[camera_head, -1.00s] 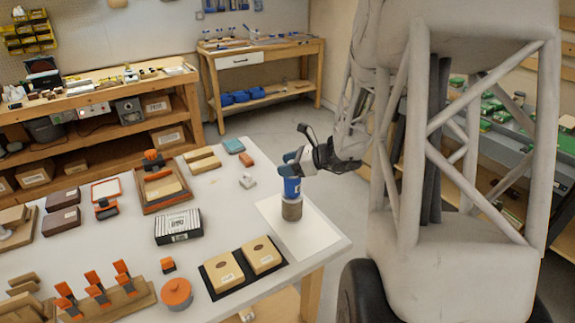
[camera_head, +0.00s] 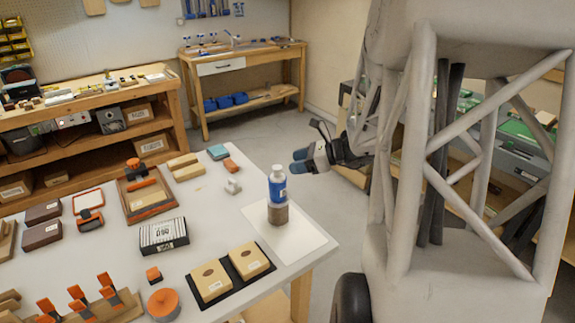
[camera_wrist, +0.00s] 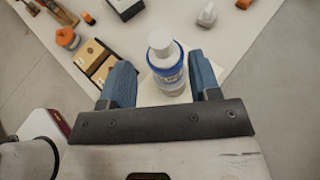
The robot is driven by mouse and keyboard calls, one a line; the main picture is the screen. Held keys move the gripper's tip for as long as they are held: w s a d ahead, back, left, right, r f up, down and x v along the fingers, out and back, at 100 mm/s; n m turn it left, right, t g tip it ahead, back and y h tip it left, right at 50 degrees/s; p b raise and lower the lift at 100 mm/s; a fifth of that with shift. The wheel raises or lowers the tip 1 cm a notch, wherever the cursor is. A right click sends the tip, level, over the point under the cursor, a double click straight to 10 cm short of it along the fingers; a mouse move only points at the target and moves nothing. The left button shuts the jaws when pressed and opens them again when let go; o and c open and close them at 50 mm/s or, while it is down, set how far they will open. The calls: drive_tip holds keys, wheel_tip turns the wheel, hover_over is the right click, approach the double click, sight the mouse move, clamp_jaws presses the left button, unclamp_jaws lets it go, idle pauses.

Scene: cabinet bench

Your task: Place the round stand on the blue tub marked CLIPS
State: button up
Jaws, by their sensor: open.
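The cylinder rests on a white sheet (camera_head: 300,241) near the table's right edge. I cannot read any CLIPS marking. In the wrist view the container (camera_wrist: 162,46) shows beyond and between my fingers, cap towards me; the cylinder is not clearly visible there. My gripper (camera_head: 300,161) is open and empty, to the right of the container's cap and apart from it in the head view.
Two tan boxes on a black mat (camera_head: 203,295), an orange-topped round pot (camera_head: 163,304) and a striped black-and-white box (camera_head: 163,235) lie to the left. A small white object (camera_head: 233,186) is behind left.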

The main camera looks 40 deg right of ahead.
drive_tip(key=shift+v, duration=1.65)
drive_tip(key=s+a+r+n+g+h, duration=0.1)
drive_tip(key=s+a+r+n+g, duration=0.2)
drive_tip(key=a, duration=0.4)
drive_tip(key=s+a+n+g+h, duration=0.1)
drive_tip(key=s+a+n+g, duration=0.1)
drive_tip(key=a+n, duration=0.4)
drive_tip(key=s+a+r+n+g+h, duration=0.1)
drive_tip(key=s+a+r+n+g, duration=0.15)
drive_tip(key=a, duration=0.55)
drive_tip(key=s+a+r+n+h, duration=0.3)
drive_tip(key=s+a+n+h, duration=0.3)
drive_tip(key=s+a+n, duration=0.4)
drive_tip(key=s+n, duration=0.4)
drive_tip(key=n, duration=0.1)
drive_tip(key=shift+s+h, duration=0.15)
drive_tip(key=shift+h, duration=0.25)
